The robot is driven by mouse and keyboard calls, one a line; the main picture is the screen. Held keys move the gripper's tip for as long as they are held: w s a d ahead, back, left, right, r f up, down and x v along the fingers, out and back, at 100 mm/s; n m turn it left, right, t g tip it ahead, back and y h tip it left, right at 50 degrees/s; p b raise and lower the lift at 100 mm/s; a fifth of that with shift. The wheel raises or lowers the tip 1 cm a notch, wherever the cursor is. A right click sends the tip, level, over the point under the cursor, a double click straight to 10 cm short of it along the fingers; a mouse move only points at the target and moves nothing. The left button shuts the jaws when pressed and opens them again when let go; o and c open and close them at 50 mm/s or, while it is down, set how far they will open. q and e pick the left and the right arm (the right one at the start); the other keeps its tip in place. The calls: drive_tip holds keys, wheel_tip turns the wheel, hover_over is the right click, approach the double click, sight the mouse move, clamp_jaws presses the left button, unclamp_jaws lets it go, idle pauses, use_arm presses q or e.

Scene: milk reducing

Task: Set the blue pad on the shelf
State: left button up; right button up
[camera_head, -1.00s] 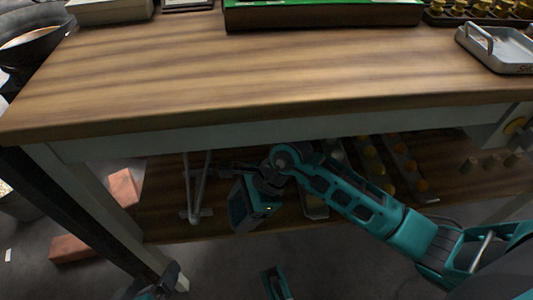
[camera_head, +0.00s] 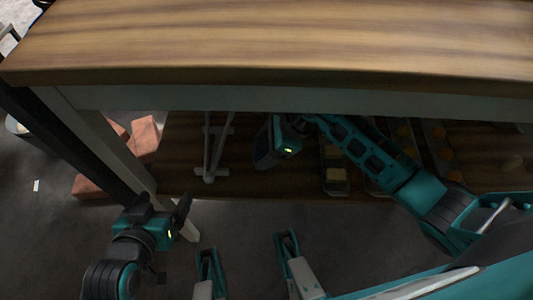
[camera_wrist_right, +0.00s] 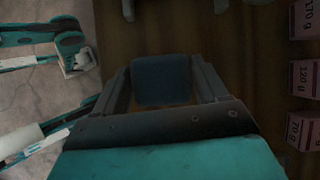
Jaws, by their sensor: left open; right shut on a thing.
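The blue pad (camera_wrist_right: 162,80) shows in the right wrist view as a dark blue rounded block between the fingers of my right gripper (camera_wrist_right: 163,92), which is shut on it. The wooden lower shelf (camera_head: 185,150) lies under the tabletop in the head view. The right gripper (camera_head: 273,146) is over the shelf's front part, below the tabletop edge. My left gripper (camera_head: 172,234) is open and empty, low at the left near the table leg.
The thick wooden tabletop (camera_head: 280,40) overhangs the shelf. Reddish bricks (camera_head: 145,135) are on the floor. Boxes marked in grams (camera_wrist_right: 304,78) show in the wrist view.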

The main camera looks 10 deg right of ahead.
wheel_tip(320, 180, down, 4)
drive_tip(key=shift+r+b, duration=0.2)
drive_tip(key=shift+b, duration=0.4)
drive_tip(key=shift+r, duration=0.1)
drive_tip(key=shift+f, duration=0.2)
drive_tip(key=o, duration=1.4)
drive_tip(key=shift+r, duration=0.15)
